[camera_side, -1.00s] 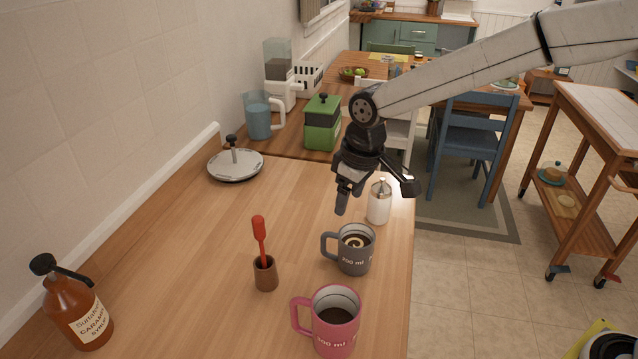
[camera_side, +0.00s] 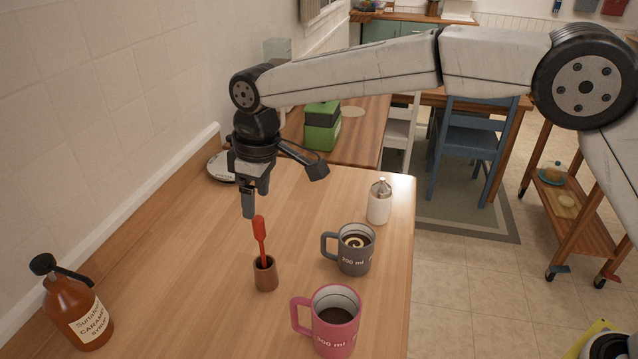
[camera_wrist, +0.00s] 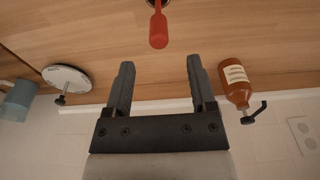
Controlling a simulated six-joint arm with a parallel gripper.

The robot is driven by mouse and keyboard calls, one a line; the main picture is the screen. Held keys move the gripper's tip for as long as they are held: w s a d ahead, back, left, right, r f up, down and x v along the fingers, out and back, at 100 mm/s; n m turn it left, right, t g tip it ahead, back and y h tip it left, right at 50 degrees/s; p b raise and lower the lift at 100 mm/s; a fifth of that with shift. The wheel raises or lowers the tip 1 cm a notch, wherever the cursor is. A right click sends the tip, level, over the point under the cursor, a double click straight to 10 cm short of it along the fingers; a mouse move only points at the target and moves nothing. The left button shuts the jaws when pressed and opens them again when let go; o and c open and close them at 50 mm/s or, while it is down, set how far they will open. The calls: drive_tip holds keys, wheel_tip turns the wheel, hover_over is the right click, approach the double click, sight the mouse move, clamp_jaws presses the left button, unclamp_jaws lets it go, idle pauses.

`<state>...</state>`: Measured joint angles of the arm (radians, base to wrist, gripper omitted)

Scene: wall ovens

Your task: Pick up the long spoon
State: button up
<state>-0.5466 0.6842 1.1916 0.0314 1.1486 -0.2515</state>
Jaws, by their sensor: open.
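The long spoon (camera_side: 260,237) is red and stands upright in a small brown cup (camera_side: 265,277) on the wooden counter; the cup hides its lower end. My gripper (camera_side: 248,212) points down, just above and slightly left of the spoon's top in the side view. In the wrist view the spoon (camera_wrist: 158,28) is at the top of the picture, beyond the tips of the two fingers. My gripper (camera_wrist: 158,75) is open there, with nothing between its fingers.
A grey mug (camera_side: 355,252) and a pink mug (camera_side: 334,322) stand to the right of the cup. A white bottle (camera_side: 379,203) is behind them. A caramel syrup bottle (camera_side: 75,305) stands at the left by the wall.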

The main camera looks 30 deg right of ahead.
sight(258, 217)
drive_tip(key=shift+w+a+f, duration=0.1)
drive_tip(key=shift+w+f, duration=0.05)
drive_tip(key=shift+f, duration=1.75)
drive_tip(key=shift+w+a+f, duration=0.1)
drive_tip(key=shift+f, duration=1.8)
clamp_jaws()
